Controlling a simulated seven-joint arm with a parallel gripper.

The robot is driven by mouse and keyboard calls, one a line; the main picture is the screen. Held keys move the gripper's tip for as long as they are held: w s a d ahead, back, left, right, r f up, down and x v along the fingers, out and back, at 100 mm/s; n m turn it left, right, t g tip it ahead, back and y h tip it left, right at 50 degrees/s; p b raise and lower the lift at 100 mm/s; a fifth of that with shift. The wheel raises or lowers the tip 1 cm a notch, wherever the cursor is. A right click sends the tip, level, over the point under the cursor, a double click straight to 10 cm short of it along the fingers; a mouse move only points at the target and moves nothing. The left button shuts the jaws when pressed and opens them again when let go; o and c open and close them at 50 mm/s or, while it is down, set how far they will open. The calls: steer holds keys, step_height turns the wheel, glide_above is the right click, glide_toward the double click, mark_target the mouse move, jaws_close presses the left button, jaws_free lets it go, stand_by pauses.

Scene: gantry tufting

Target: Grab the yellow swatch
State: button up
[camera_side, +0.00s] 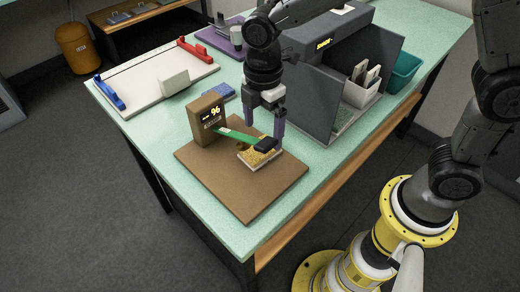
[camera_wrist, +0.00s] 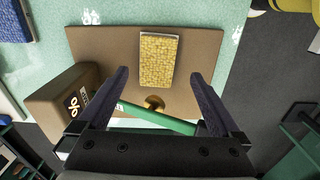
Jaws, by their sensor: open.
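The yellow swatch (camera_side: 258,159) lies on a brown board, near its middle, beneath the black end of a green bar in the side view. In the wrist view the woven yellow swatch (camera_wrist: 160,58) lies flat, just beyond my fingertips and between their lines. My gripper (camera_side: 264,120) points down above the board, near the green bar. In the wrist view my gripper (camera_wrist: 159,74) has its two dark fingers wide apart with nothing between the tips. The exact height of the fingers above the swatch is hard to tell.
A grey enclosure (camera_side: 305,95) with a white bin stands right. A white board (camera_side: 150,82) lies left.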

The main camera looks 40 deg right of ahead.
steer(key=shift+w+a+f, duration=0.1)
steer(key=shift+f, duration=1.4)
steer(key=shift+w+a+f, duration=0.1)
steer(key=shift+f, duration=1.4)
steer(key=shift+c, duration=0.2)
steer(key=c, duration=1.2)
